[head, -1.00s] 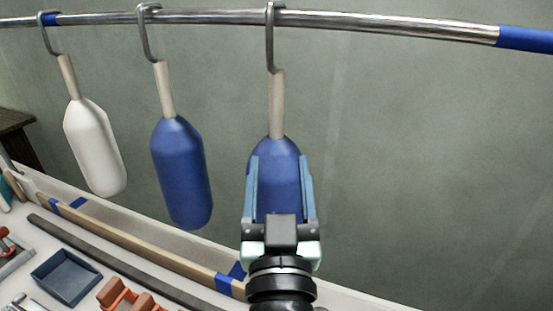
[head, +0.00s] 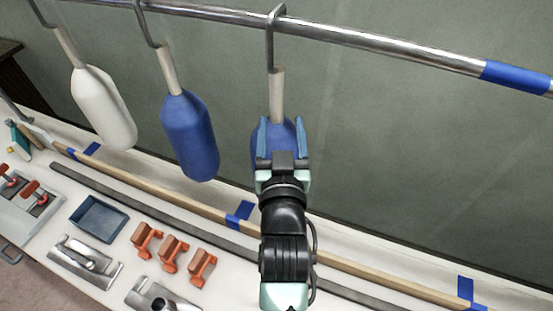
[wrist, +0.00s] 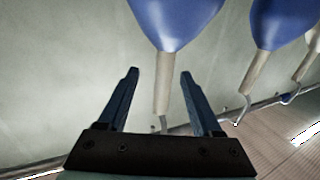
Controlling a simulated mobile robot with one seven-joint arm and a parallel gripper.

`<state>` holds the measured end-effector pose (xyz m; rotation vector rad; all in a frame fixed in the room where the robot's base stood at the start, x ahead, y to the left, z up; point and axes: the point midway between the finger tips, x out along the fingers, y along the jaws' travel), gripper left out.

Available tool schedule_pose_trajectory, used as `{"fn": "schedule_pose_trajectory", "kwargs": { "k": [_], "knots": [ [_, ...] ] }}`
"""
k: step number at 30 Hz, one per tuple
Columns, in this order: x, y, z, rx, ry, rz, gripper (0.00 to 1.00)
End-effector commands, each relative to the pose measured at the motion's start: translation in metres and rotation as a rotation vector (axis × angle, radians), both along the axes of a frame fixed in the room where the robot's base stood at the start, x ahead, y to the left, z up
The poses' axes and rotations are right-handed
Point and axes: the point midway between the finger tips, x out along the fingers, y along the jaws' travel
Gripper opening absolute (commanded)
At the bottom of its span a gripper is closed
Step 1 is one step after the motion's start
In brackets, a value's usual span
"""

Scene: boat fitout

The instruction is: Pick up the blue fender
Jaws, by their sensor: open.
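Two blue fenders hang from a rail by metal hooks. The right-hand blue fender (head: 284,138) has a pale neck and hangs behind my gripper (head: 283,121), which partly hides its body. My gripper is open, with one blue finger toward each side of that fender. In the wrist view this fender (wrist: 176,22) shows at the top, its pale neck running down between the fingers of my gripper (wrist: 158,73). I cannot tell how deep it lies between them; no contact shows. The other blue fender (head: 189,138) hangs to its left, clear of my gripper.
A white fender (head: 103,108) hangs at the far left. The metal rail (head: 375,42) runs above. Below is a bench with a wooden strip (head: 180,198), a blue tray (head: 99,219), several orange-brown clamps (head: 172,250) and metal tools. The wall right of the fenders is clear.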

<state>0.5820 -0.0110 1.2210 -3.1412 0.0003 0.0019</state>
Motion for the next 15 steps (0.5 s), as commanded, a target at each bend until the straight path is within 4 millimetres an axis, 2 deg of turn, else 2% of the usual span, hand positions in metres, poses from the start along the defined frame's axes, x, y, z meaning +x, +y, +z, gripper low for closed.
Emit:
{"fn": "schedule_pose_trajectory", "kwargs": {
  "k": [3,15],
  "knots": [
    [0.018,0.0,0.003,0.0,-0.001,0.0,0.66],
    [0.046,0.005,0.005,0.0,0.0,0.001,0.66]
  ]
}}
